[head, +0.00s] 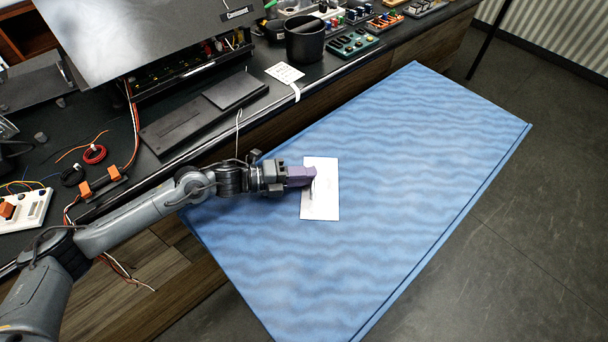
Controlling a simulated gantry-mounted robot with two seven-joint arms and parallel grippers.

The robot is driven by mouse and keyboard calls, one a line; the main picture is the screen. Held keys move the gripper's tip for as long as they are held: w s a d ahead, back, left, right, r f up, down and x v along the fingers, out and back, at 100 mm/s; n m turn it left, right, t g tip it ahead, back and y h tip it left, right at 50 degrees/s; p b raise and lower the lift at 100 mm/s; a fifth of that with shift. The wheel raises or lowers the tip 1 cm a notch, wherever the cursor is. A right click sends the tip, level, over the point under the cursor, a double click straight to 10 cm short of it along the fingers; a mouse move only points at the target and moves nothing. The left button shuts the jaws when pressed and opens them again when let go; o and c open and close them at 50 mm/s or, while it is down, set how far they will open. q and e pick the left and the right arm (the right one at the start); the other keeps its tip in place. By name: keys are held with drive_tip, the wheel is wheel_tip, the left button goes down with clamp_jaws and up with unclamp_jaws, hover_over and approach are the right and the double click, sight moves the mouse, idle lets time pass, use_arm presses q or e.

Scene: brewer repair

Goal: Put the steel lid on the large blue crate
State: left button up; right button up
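The large blue crate (420,190) shows as a broad, flat blue top with a wavy pattern, set at an angle in front of the bench. A white sheet or label (322,207) lies on it. A large grey sheet-like panel (140,35), which looks like the steel lid, is at the upper left over an open housing with circuitry. My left gripper (312,177) is over the blue top at the white sheet, far from the panel. Its purple end partly covers the sheet; whether its fingers are open or shut is unclear. My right gripper is not in view.
The dark bench (120,205) runs along the back and left with loose wires, a flat dark box (195,125), a black cup (305,40) and small circuit boards (353,42). Most of the blue top is clear. Open floor (530,220) lies to the right.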

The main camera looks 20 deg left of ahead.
use_arm(q)
drive_tip(key=shift+o, duration=1)
drive_tip(key=shift+r, duration=0.2)
drive_tip(key=shift+p+v, duration=0.8)
drive_tip(key=shift+v, duration=2.95)
